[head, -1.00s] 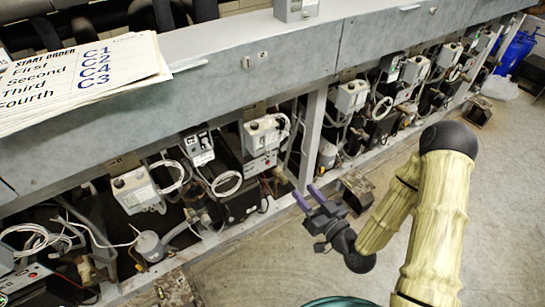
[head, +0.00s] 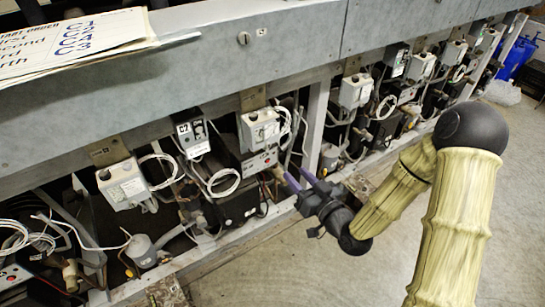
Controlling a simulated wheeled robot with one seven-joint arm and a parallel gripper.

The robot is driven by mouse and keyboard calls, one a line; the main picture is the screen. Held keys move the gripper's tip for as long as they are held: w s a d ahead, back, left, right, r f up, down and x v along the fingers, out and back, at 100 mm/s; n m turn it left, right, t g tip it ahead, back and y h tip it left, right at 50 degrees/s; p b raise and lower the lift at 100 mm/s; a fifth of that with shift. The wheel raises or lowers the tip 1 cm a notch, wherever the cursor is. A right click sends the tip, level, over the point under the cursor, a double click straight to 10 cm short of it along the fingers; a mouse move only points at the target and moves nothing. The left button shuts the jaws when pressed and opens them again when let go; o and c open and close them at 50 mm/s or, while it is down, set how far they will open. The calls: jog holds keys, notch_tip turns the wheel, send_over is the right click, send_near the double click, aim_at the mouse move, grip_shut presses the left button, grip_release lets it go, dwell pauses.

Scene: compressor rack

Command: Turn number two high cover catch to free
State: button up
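A small round slotted catch (head: 244,38) sits on the front face of the long grey cover, right of the paper sheets. A small pale plate (head: 261,32) is just right of it. I cannot read a number on the catch or tell which way it counts as free. A label reading C2 (head: 184,129) is on a dark switch box below the cover. My gripper (head: 303,179) has two purple fingers spread apart with nothing between them. It is low in front of the rack, well below and right of the catch, and not touching it.
Grey control boxes (head: 260,130) with looped white cables line the rack under the cover (head: 200,75). A start order sheet (head: 75,40) lies on top at the left. An upright post (head: 316,125) stands behind my gripper. Open concrete floor (head: 320,265) is in front.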

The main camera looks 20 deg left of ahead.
aim_at(269, 146)
jog(key=b+x, duration=0.2)
jog(key=x, duration=1)
jog(key=shift+w+a+b, duration=0.15)
jog(key=shift+a+b, duration=0.15)
jog(key=shift+b, duration=0.05)
grip_shut()
